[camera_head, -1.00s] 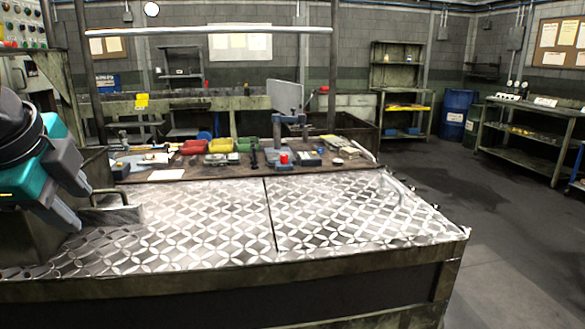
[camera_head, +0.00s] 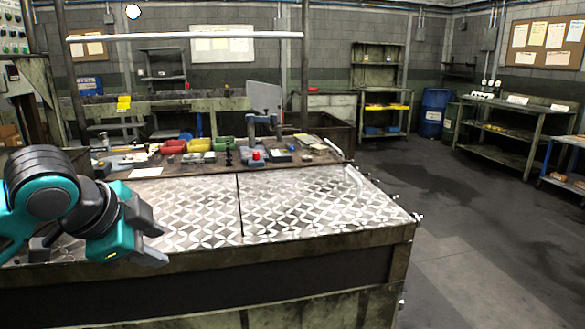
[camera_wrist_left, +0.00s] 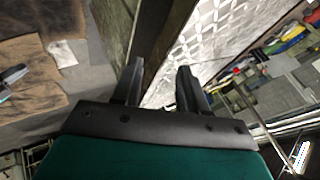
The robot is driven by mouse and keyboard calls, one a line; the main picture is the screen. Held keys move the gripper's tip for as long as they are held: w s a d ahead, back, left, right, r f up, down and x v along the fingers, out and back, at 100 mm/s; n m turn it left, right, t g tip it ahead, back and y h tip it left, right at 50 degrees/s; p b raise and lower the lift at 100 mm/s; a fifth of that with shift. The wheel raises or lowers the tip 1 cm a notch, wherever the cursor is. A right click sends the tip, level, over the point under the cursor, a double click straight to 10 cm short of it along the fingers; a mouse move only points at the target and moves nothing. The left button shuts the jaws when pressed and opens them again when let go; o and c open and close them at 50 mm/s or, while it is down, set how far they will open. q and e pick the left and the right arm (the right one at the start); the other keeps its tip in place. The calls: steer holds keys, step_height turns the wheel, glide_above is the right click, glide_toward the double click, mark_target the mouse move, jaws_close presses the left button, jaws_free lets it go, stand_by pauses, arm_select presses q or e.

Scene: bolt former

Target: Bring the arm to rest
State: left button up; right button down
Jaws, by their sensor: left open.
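My left gripper (camera_head: 152,240) is at the left of the head view, in front of the near left part of the patterned metal bench top (camera_head: 300,205). Its teal and black arm comes in from the left edge. In the left wrist view its two dark fingers (camera_wrist_left: 158,85) stand apart with nothing between them. The bench's edge and patterned top (camera_wrist_left: 205,45) lie beyond the fingertips there. My right gripper is not in view.
Red, yellow and green bins (camera_head: 199,145) and a small device with a red button (camera_head: 257,155) stand at the back of the bench. A blue barrel (camera_head: 434,112) and shelving (camera_head: 505,130) are at the right. The floor (camera_head: 470,235) right of the bench is clear.

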arm_select(q)
steer(key=d+f+n+t+h+p, duration=0.1)
steer(key=d+f+n+h, duration=0.2)
steer(key=f, duration=0.5)
steer(key=d+f+n+t+p, duration=0.1)
steer(key=d+f+n, duration=0.25)
steer(key=f, duration=0.55)
steer(key=s+a+f+n+y, duration=0.1)
steer(key=s+f+n, duration=0.1)
steer(key=s+f, duration=0.5)
steer(key=s+f+n+t+y+p, duration=0.1)
steer(key=s+f+n+y, duration=0.1)
steer(key=s+f, duration=0.5)
steer(key=s+n, duration=0.1)
steer(key=s, duration=0.2)
steer(key=shift+a+f, duration=0.3)
steer(key=shift+a, duration=0.1)
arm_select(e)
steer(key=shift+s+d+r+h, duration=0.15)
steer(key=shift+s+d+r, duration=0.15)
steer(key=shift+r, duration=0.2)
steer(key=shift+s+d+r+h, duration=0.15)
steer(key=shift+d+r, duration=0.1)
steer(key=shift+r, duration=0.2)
